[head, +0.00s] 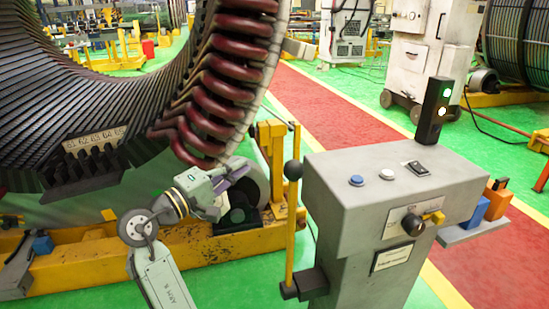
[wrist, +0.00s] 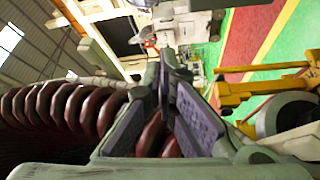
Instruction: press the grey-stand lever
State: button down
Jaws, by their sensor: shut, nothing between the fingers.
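The grey stand (head: 345,210) stands right of centre in the head view. Its lever (head: 291,215) is an upright yellow rod with a black ball knob (head: 293,170) on the stand's left side, pivoting at a dark block near the bottom. My gripper (head: 250,170) is left of the lever and apart from it, in front of the lower red coils. In the wrist view my gripper (wrist: 165,62) shows its two purple-padded fingers meeting at the tips, with nothing held.
The large stator with red coil ends (head: 225,85) rises close behind my gripper. A yellow frame (head: 130,268) with a roller lies below it. The stand's top has blue and white buttons, a black switch and a signal light (head: 433,108). Green floor shows between frame and stand.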

jog(key=shift+w, duration=0.1)
jog(key=w+d+p, duration=0.3)
jog(key=d, duration=0.5)
jog(key=shift+w+d, duration=0.25)
jog(key=shift+w, duration=0.15)
